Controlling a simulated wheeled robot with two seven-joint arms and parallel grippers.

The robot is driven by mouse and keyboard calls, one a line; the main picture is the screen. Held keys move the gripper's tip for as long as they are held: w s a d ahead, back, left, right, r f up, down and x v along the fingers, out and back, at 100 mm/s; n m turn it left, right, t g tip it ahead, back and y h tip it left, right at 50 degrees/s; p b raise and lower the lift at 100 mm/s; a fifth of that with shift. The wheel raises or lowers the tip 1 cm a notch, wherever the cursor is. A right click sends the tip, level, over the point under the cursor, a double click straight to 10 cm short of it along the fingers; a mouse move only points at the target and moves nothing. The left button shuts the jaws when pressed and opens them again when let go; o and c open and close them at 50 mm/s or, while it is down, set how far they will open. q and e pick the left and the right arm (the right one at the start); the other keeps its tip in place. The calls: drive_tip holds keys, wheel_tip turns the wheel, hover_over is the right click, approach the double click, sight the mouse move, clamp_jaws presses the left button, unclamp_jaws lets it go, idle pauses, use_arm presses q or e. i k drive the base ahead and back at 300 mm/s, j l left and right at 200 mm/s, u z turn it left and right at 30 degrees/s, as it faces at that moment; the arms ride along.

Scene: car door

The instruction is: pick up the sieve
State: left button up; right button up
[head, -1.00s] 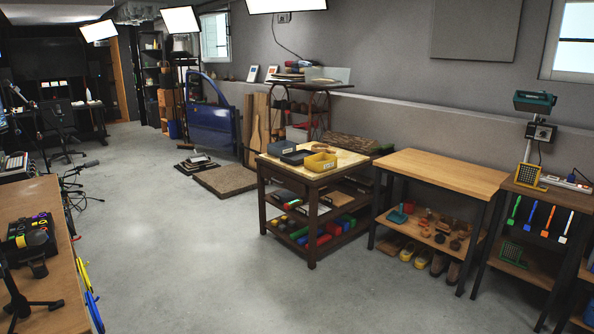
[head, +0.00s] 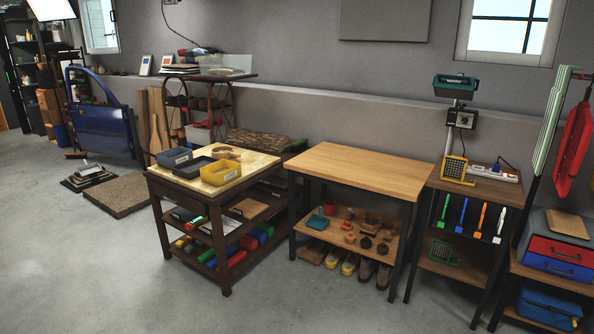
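Two square grid-faced things look like sieves, and I cannot tell which one the task names. A yellow-framed one (head: 454,168) leans upright on top of the narrow dark wood stand at the right. A green one (head: 443,252) lies on the lower shelf of the same stand. Neither of my grippers shows in the head view, and nothing visible touches either grid.
A light wood table (head: 362,170) stands left of the stand (head: 490,187). A cart with trays (head: 205,183) is further left. A shelf with a blue-red toolbox (head: 560,250) is at the right. The grey floor (head: 110,270) in front is open.

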sight(220, 152)
drive_tip(key=i, duration=1.65)
drive_tip(key=i+l, duration=0.1)
drive_tip(key=i, duration=0.45)
drive_tip(key=i+u, duration=0.15)
drive_tip(key=i, duration=0.4)
drive_tip(key=i+l, duration=0.2)
drive_tip(key=i, duration=0.3)
drive_tip(key=i+l+u, duration=0.2)
drive_tip(key=i+u, duration=0.15)
drive_tip(key=i, duration=0.2)
drive_tip(key=i+l+u, duration=0.3)
drive_tip(key=i, duration=0.2)
